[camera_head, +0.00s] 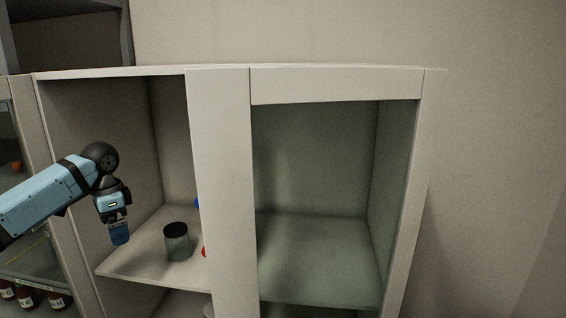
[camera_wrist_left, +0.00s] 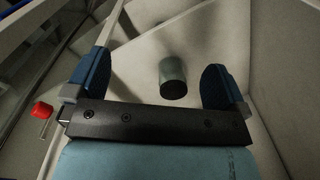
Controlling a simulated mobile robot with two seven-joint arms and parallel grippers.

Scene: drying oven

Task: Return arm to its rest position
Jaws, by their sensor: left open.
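My left arm comes in from the left in the head view, with its left gripper (camera_head: 119,238) hanging at the open front of the cabinet's left compartment. In the left wrist view the left gripper (camera_wrist_left: 157,85) is open, its two blue fingers wide apart with nothing between their pads. The jar also shows in the left wrist view (camera_wrist_left: 173,77), beyond the fingers. My right gripper is not in view.
The cabinet's shelf (camera_head: 140,262) carries the jar, and a red item (camera_head: 203,252) and a blue item (camera_head: 197,203) are partly hidden behind the cabinet's front panel (camera_head: 222,170). The right compartment (camera_head: 315,255) looks empty. Several brown bottles (camera_head: 28,298) stand at lower left.

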